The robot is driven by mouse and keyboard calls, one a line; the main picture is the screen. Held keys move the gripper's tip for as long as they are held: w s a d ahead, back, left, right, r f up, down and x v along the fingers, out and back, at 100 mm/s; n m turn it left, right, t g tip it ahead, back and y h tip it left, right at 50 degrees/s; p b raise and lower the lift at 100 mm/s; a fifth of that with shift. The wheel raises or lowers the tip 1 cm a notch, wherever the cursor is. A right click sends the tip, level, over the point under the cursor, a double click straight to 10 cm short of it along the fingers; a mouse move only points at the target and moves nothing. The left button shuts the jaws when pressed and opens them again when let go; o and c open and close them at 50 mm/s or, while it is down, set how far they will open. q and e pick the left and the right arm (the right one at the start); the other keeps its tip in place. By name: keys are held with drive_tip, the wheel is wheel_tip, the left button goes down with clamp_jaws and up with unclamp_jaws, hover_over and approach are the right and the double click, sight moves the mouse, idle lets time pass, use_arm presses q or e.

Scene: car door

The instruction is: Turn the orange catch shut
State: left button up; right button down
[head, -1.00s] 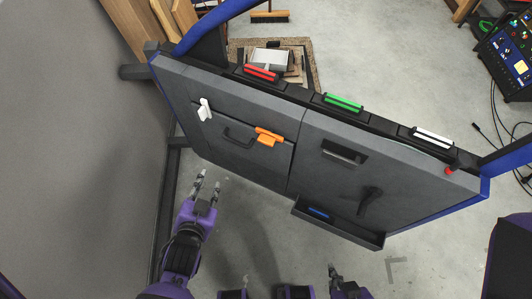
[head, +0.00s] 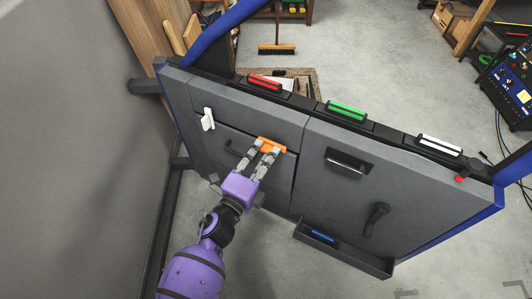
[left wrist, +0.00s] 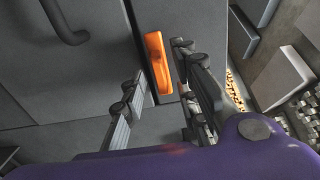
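The orange catch (head: 272,144) is on the grey door panel, at the upper right edge of the left compartment's cover, where it lies roughly along the seam. My left gripper (head: 263,150) reaches up to it with its two fingers spread, one on each side of its lower part. In the left wrist view the orange catch (left wrist: 158,62) is a rounded bar between the open fingers of my left gripper (left wrist: 155,75). Whether a finger touches it I cannot tell. My right gripper is not in view.
A white catch (head: 208,119) is left of the orange one. A dark pull handle (head: 240,150) lies beside my left fingers. Red (head: 270,84), green (head: 346,110) and white (head: 440,145) handles line the top edge. A dark lever (head: 375,218) and tray (head: 342,250) are right.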

use_arm(q)
drive_tip(key=shift+w+d, duration=0.25)
drive_tip(key=shift+w, duration=0.3)
clamp_jaws()
